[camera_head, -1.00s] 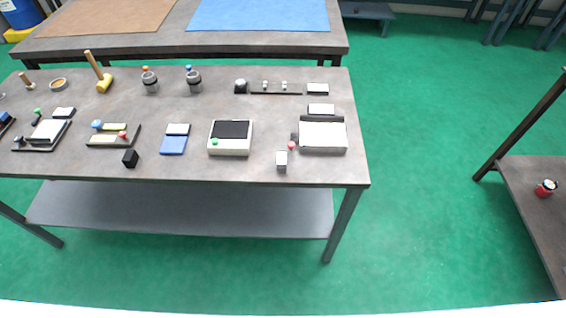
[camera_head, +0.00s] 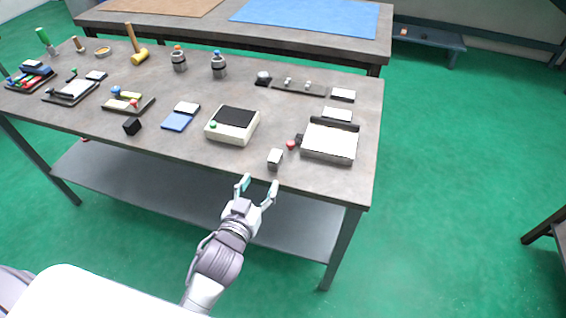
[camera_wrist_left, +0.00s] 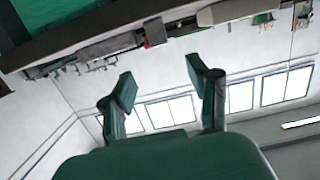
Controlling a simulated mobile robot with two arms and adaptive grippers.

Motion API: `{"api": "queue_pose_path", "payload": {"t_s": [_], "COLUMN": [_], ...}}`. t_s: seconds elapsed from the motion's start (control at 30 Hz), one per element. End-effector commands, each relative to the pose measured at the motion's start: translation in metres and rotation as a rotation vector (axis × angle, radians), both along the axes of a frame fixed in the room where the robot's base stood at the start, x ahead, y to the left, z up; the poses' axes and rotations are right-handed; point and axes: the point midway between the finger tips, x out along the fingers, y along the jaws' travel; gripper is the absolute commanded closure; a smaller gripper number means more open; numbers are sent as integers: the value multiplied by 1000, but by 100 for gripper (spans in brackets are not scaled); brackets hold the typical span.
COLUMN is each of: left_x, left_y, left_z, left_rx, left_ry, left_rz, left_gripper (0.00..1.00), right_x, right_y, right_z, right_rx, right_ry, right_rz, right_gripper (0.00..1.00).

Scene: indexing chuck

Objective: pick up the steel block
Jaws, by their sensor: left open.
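The steel block (camera_head: 275,159) is a small light grey block standing on the tabletop near the front edge of the workbench (camera_head: 330,183), right of its middle. My left gripper (camera_head: 257,187) is in front of that edge, nearer to me than the block and a little to its left in the head view. Its two fingers are spread with nothing between them, and they do not touch the block. The fingers also show apart in the left wrist view (camera_wrist_left: 160,82), where I cannot tell the block for sure. My right gripper is not in view.
A red knob (camera_head: 291,144) and a white-topped device (camera_head: 330,142) stand right behind the block. A cream box with a black top (camera_head: 232,124) is to its left. A black cube (camera_head: 132,126) lies farther left. The front edge around the block is clear.

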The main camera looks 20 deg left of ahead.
Motion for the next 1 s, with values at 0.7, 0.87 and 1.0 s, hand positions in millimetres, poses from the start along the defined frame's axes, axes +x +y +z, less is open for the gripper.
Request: {"api": "queue_pose_path", "payload": {"t_s": [0.7, 0.87, 1.0], "left_x": [100, 120, 124], "left_y": [-4, -5, -5], "left_z": [-20, -24, -26], "left_rx": [3, 2, 1], "left_ry": [2, 1, 2], "left_rz": [-1, -1, -1], "left_gripper": [40, 40, 40], "right_x": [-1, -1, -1], "right_y": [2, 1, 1], "right_z": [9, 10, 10], "right_rx": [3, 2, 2], "right_ry": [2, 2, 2], "right_rz": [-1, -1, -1], "right_gripper": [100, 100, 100]}}
